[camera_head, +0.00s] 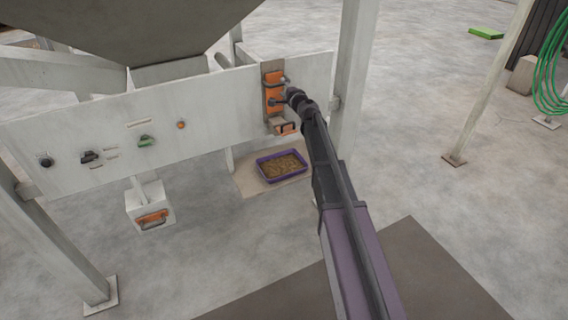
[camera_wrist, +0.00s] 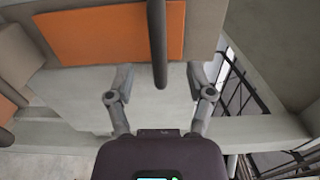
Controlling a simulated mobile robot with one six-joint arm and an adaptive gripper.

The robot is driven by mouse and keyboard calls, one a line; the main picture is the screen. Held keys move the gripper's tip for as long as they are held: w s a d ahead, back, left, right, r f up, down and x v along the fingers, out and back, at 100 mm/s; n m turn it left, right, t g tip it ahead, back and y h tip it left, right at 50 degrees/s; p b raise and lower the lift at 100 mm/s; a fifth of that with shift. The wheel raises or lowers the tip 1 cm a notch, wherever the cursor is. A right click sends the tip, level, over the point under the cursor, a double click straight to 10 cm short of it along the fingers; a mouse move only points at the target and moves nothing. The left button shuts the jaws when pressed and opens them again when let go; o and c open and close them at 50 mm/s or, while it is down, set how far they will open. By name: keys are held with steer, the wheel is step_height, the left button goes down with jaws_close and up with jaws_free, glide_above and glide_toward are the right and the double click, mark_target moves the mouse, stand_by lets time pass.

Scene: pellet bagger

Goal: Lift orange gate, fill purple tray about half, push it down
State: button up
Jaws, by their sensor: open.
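The orange gate (camera_head: 273,84) is an upright orange plate with a dark handle on the right end of the white panel. In the wrist view an orange plate (camera_wrist: 95,35) fills the top, with a dark bar (camera_wrist: 158,45) standing out in front of it. My gripper (camera_wrist: 160,78) is open and empty, its two fingers spread either side of the bar's lower end, below the orange plate. I cannot tell whether it touches the bar. The purple tray (camera_head: 289,179) lies on the floor below the gate with brown pellets across its inside; their exact depth is unclear.
A smaller orange part with a handle (camera_head: 287,128) sits just below the gate. A white box with an orange handle (camera_head: 152,217) hangs at left. The panel (camera_head: 75,125) carries knobs, and a white post (camera_head: 352,80) stands right of the gate. Floor at right is mostly clear.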

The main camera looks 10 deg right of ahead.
steer(key=shift+v, duration=2.3)
steer(key=shift+s, duration=0.1)
steer(key=s+a+f+n+g+y+p, duration=0.1)
steer(key=s+a+f+n+g, duration=0.25)
steer(key=s, duration=0.35)
steer(key=s+a+f+n+g+p, duration=0.1)
steer(key=s+a+f+n+g, duration=0.1)
steer(key=s+n+g, duration=0.3)
steer(key=s+a+f+n+g+y+p, duration=0.1)
steer(key=s+a+f+n, duration=0.2)
steer(key=s, duration=0.5)
steer(key=s+d+f+n+g+h, duration=0.1)
steer(key=s+d+g+h, duration=0.1)
steer(key=s, duration=0.5)
steer(key=s+d+f+n+g+h+p, duration=0.1)
steer(key=s+d+f+g+h, duration=0.1)
steer(key=s, duration=0.5)
steer(key=s+d+f+n+g+h+p, duration=0.1)
steer(key=s+d+f+g+h, duration=0.1)
steer(key=s, duration=0.6)
steer(key=shift+d+g+h, duration=0.8)
steer(key=shift+d+g, duration=0.05)
steer(key=shift+d, duration=0.35)
steer(key=shift+f, duration=0.1)
steer(key=shift+c, duration=0.2)
